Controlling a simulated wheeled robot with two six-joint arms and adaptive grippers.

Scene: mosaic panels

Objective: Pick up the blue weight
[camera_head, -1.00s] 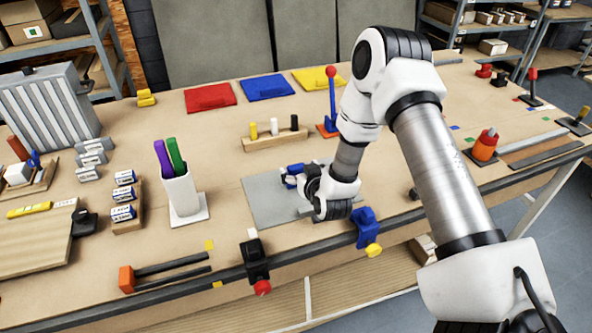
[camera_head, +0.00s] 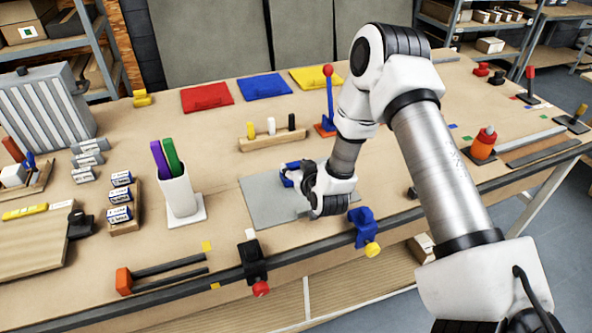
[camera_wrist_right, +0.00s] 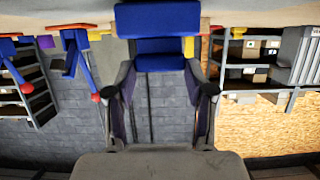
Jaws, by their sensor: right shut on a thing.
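The blue weight (camera_head: 291,175) is at the tips of my right gripper (camera_head: 297,178), over the grey plate (camera_head: 262,203) on the workbench. The gripper hides part of it in the head view. In the right wrist view the blue weight (camera_wrist_right: 158,30) fills the top middle, between the fingers of my right gripper (camera_wrist_right: 160,72), which are shut on it. I cannot tell how much gap there is between the weight and the plate. My left gripper is not in view.
A wooden block with coloured pegs (camera_head: 272,138) stands behind the plate. A blue clamp (camera_head: 363,228) and a black clamp (camera_head: 253,262) sit at the front edge. A white pen holder (camera_head: 178,194) stands left. A red-knobbed lever (camera_head: 328,98) rises behind my right arm.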

